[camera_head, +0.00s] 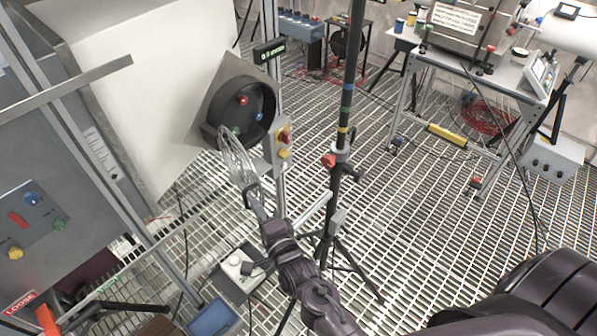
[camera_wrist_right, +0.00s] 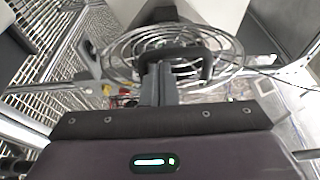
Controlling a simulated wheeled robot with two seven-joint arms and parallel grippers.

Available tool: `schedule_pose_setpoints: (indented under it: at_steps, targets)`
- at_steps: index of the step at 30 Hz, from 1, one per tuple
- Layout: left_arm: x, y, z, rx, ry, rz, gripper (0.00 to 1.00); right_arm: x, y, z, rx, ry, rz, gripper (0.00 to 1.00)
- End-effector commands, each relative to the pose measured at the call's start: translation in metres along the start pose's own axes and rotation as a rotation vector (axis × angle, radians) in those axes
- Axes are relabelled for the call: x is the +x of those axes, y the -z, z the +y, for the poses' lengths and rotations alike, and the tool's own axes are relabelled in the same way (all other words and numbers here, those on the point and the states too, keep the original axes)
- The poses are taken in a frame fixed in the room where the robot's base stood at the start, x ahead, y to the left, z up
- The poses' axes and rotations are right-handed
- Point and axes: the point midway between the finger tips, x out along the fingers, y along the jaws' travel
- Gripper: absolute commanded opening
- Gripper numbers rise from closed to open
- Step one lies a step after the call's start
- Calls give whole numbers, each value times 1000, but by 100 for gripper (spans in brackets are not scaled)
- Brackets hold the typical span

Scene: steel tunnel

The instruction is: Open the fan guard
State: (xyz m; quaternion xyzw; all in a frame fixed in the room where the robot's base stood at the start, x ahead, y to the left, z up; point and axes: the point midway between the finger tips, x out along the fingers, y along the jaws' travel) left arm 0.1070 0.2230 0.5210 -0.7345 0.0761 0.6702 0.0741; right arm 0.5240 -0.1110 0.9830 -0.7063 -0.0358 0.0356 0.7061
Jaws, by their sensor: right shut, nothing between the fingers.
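The fan guard (camera_head: 237,160) is a round wire grille. In the head view it stands swung out from the dark fan housing (camera_head: 241,107), seen nearly edge-on. The housing's front is uncovered, with red, blue and green parts inside. In the right wrist view the guard's rings (camera_wrist_right: 225,50) spread behind a black bracket-shaped handle (camera_wrist_right: 205,58). My right gripper (camera_head: 260,208) is at the guard's near side by the handle. In the wrist view its fingers (camera_wrist_right: 160,80) are together and empty, overlapping the handle; contact is unclear. My left gripper is not in view.
A box with red and yellow buttons (camera_head: 283,142) is right of the housing. A black pole on a tripod (camera_head: 343,150) stands right of my right arm. A panel (camera_head: 30,225) is at left. Grated floor (camera_head: 440,220) is open at right, before a workbench (camera_head: 470,68).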

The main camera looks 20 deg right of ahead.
Motion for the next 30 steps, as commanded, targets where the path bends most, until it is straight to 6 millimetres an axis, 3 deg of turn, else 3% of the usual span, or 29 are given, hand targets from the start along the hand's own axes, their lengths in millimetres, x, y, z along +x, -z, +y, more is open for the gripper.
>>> schedule_pose_setpoints:
  at_steps: [15, 25, 30]
  targets:
    - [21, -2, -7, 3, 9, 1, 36, -69, 0, 3, -1, -2, 0, 0]
    - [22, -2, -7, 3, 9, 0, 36, -76, 1, 1, -42, -29, -9, 0]
    - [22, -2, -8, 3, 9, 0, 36, -75, 8, 10, -292, -213, -80, 0]
